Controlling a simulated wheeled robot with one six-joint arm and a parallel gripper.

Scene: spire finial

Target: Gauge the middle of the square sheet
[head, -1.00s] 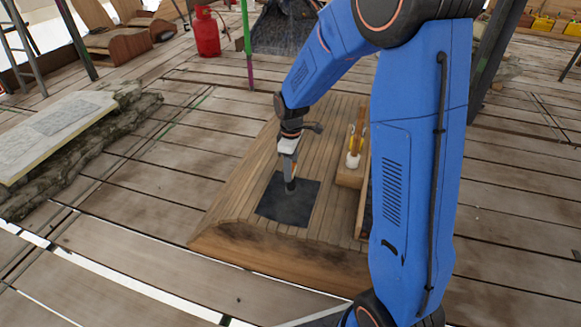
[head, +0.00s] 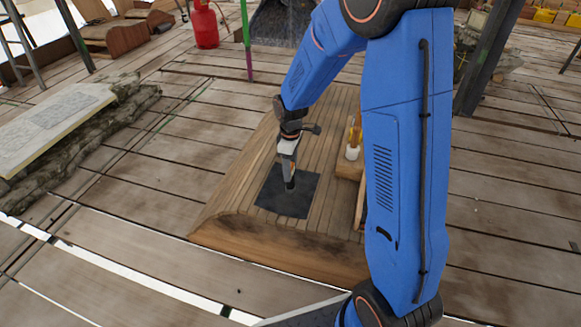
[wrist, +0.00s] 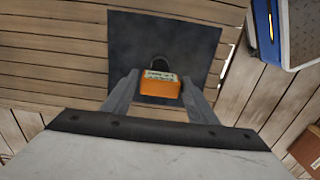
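The dark square sheet (head: 290,205) lies flat on the slatted wooden platform in the head view. It also shows in the wrist view (wrist: 190,35), partly hidden behind my gripper. My gripper (head: 289,185) points down over the sheet, near its middle. In the wrist view my gripper (wrist: 160,90) has its two fingers on either side of an orange gauge (wrist: 160,88) with a pale label and a dark round end, and is shut on it. The dark end is over the sheet; whether it touches, I cannot tell.
The slatted platform (head: 240,215) has a curved front edge. A wooden holder with yellow-handled tools and a white piece (head: 352,153) stands right of the sheet, partly behind my arm. A stone slab (head: 50,125) lies left; a red gas cylinder (head: 205,25) stands behind.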

